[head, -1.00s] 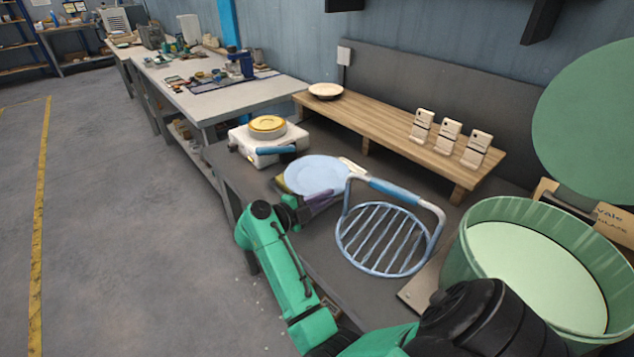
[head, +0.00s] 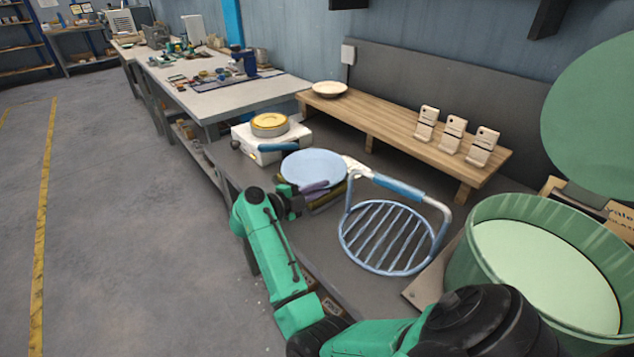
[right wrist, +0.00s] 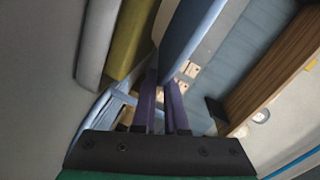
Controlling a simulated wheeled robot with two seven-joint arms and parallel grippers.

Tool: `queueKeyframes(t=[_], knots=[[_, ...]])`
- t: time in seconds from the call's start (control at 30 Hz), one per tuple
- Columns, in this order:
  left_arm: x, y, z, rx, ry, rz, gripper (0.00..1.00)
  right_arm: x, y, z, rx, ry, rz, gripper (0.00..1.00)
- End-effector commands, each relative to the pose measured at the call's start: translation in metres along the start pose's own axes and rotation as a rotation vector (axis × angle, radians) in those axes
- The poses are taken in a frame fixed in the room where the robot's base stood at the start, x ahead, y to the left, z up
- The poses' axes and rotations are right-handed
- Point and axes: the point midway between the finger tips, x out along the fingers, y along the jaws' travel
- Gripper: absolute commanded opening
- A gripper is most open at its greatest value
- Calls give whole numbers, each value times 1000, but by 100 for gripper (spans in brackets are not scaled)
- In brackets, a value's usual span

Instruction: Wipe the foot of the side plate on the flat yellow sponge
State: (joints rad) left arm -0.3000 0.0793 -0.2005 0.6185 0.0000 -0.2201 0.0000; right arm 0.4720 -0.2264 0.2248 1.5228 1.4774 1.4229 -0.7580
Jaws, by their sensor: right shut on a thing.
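The side plate (head: 314,166) is light blue, near the left end of the dark bench. My right gripper (head: 318,187), with purple fingers, is shut on the plate's near edge. The flat yellow sponge (head: 328,203) shows as a dark yellow strip below the plate's near right edge; the plate and gripper hide most of it. In the right wrist view the plate (right wrist: 186,32) is between or just beyond the purple fingers, with the sponge (right wrist: 127,40) to its left. Whether the plate's foot touches the sponge is hidden. My left gripper is out of view.
A light blue wire rack (head: 387,237) with a raised handle stands close to the plate's right. A white appliance (head: 265,145) with a round yellow top is behind left. A wooden shelf (head: 385,122) runs along the back. A large green tub (head: 475,240) is at right.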

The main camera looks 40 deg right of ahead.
Motion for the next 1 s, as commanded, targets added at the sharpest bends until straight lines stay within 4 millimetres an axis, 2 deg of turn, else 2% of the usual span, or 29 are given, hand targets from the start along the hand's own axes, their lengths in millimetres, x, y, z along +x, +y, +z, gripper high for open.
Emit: queueKeyframes(t=[0.27,0.83,1.0], knots=[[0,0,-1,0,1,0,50,0,0,0,1,0,-1,0],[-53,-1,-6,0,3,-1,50,-9,-53,-20,4,0,-3,0],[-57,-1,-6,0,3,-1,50,-10,-58,-22,3,0,-3,0]])
